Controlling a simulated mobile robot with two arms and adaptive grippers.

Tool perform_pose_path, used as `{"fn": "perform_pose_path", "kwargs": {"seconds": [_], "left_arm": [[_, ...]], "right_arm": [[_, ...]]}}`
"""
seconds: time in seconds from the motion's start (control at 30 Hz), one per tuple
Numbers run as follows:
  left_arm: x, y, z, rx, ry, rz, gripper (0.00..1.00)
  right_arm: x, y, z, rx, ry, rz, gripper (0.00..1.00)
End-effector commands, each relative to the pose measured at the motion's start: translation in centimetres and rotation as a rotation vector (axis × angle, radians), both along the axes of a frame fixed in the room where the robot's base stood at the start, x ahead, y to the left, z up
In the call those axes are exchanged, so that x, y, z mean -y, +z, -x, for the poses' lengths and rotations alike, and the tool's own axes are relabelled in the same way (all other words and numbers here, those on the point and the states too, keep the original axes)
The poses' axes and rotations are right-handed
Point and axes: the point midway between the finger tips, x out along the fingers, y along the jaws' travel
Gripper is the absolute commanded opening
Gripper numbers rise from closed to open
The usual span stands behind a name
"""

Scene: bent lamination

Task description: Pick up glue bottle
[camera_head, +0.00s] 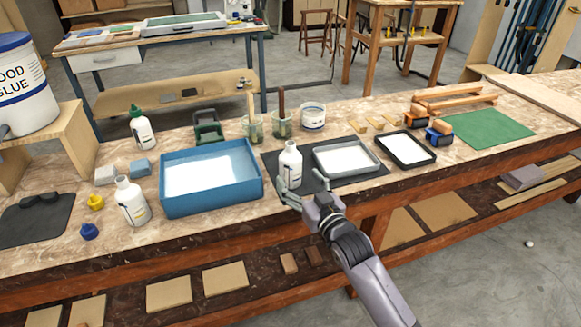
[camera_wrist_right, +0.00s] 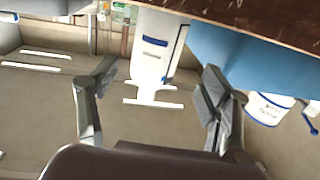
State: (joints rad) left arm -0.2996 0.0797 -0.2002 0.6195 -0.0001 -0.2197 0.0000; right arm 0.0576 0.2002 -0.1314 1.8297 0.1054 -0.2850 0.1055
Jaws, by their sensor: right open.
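A white glue bottle (camera_head: 290,168) stands upright on a dark mat (camera_head: 352,179), between the blue tray and a grey tray. My right gripper (camera_head: 300,182) is open at the table's front edge, its fingers close in front of this bottle; I cannot tell whether they touch it. Another white bottle (camera_head: 132,204) stands left of the blue tray, and a green-capped one (camera_head: 143,134) stands further back. In the right wrist view the open fingers (camera_wrist_right: 155,85) have nothing clamped between them; a white labelled object (camera_wrist_right: 153,50) shows beyond. My left gripper is not in view.
The blue tray (camera_head: 213,207) is just left of my right gripper. A grey tray (camera_head: 372,166) and a black tray (camera_head: 430,160) lie to its right. Cups with brushes (camera_head: 282,125) stand behind. A wood glue bucket (camera_head: 22,88) sits far left.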

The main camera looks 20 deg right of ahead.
Motion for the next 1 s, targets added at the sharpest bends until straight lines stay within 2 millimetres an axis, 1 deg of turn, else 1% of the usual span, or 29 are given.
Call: {"fn": "perform_pose_path", "kwargs": {"seconds": [0.03,0.27,0.5,0.6,0.87,1.0], "left_arm": [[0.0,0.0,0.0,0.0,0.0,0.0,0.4],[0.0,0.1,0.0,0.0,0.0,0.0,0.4],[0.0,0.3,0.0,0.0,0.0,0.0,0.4],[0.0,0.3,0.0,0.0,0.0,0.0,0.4],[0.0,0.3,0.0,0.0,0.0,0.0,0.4],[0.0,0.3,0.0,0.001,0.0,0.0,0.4]], "right_arm": [[-0.1,0.1,-0.7,0.001,0.0,0.0,0.72],[-0.2,0.0,-2.2,0.0,0.001,0.001,0.72],[-0.2,0.0,-5.6,0.0,0.0,0.001,0.72],[-0.4,0.0,-6.4,0.0,0.0,0.001,0.72],[-0.5,-0.1,-6.6,-0.001,0.001,0.001,0.72],[-0.5,-0.1,-6.6,-0.001,0.001,0.001,0.64]]}}
